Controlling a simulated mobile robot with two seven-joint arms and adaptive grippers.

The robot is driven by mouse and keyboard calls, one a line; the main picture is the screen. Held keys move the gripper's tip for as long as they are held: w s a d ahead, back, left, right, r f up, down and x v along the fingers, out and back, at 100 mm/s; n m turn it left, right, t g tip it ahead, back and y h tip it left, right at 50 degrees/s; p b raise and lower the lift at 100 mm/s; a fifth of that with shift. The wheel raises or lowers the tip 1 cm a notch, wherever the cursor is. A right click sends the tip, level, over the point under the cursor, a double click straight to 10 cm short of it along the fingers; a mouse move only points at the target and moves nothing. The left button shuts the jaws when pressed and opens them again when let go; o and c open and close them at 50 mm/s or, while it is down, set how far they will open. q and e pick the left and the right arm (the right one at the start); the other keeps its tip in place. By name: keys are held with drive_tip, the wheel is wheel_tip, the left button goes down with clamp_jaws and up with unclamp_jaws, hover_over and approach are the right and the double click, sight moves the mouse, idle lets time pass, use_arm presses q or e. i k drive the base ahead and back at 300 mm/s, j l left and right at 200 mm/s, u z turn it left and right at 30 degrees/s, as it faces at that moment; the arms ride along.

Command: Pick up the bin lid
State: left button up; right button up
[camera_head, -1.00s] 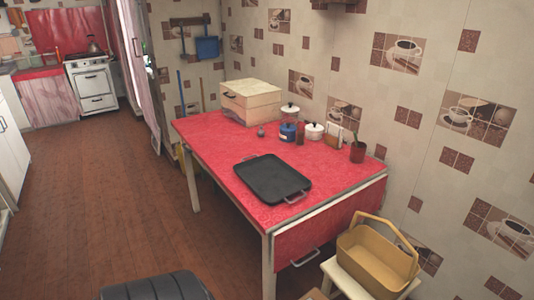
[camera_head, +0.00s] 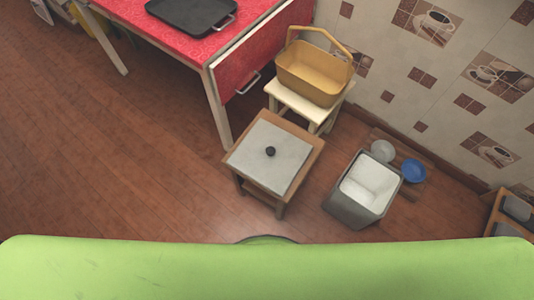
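A pale grey square lid (camera_head: 262,163) with a dark round knob (camera_head: 270,151) lies flat on a low wooden stool (camera_head: 310,139). It looks like the bin lid. A grey bin (camera_head: 343,208) stands on the floor to the right of the stool. Its top is open and its inside is white. Neither of my grippers is in view.
The table (camera_head: 255,32) with a red cloth is at the top, holding a black tray (camera_head: 192,14). A yellow basket (camera_head: 312,72) sits on a cream stool (camera_head: 284,95) behind the lid. Bowls, one blue (camera_head: 414,170), lie by the wall. Brown floor (camera_head: 120,160) is clear at left.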

sight(269, 155)
drive_tip(key=z, duration=1.4)
drive_tip(key=u, duration=1.4)
drive_tip(key=l+u, duration=0.55)
drive_tip(key=u, duration=0.2)
drive_tip(key=l+u, duration=0.35)
